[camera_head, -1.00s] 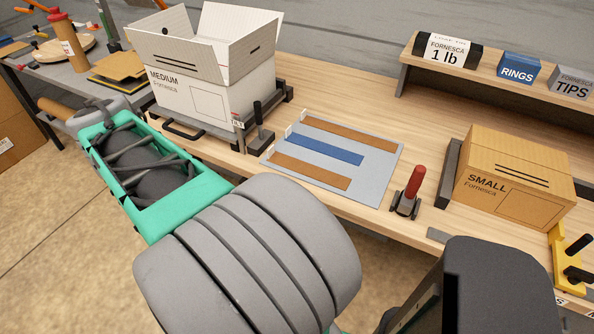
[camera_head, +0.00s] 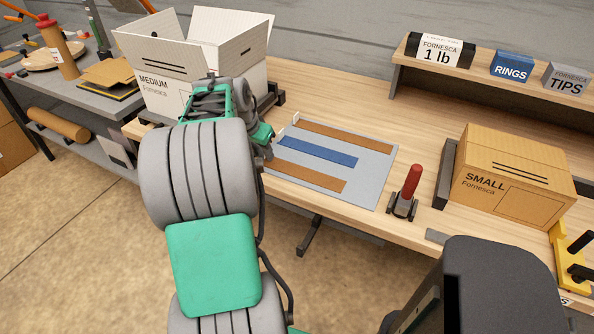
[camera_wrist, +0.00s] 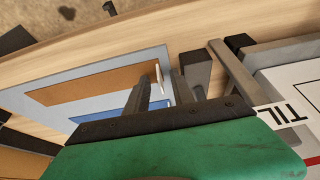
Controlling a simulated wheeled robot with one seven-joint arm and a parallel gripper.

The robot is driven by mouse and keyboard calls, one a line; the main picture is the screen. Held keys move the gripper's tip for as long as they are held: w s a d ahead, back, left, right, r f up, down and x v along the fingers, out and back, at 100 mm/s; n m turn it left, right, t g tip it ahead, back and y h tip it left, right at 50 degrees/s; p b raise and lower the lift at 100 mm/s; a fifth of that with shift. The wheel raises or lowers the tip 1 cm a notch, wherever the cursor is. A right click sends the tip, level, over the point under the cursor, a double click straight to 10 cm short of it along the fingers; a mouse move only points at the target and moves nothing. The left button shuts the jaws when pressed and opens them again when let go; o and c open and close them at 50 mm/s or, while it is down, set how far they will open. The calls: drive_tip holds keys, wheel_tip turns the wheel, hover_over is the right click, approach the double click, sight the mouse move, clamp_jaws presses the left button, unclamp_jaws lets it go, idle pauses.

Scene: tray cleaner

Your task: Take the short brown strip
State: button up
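The short brown strip (camera_head: 318,178) lies flat on the grey mat (camera_head: 372,180), along its front edge. It also shows in the wrist view (camera_wrist: 105,80). A small white tab (camera_wrist: 158,72) stands at its end by my gripper. A blue strip (camera_head: 320,152) lies behind it, and a longer brown strip (camera_head: 345,135) lies at the back. My gripper (camera_wrist: 160,82) is over the left end of the mat in the head view, empty, with its dark fingers apart. The tab shows between the fingers. The wrist view does not make clear how high they are above it.
The white MEDIUM box (camera_head: 165,90) stands open close to my gripper on the left. A red-handled clamp (camera_head: 408,188) and the SMALL box (camera_head: 510,175) stand right of the mat. A shelf (camera_head: 480,75) with boxes is at the back.

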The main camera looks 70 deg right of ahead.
clamp_jaws()
drive_tip(key=shift+r, duration=0.15)
idle(0.6)
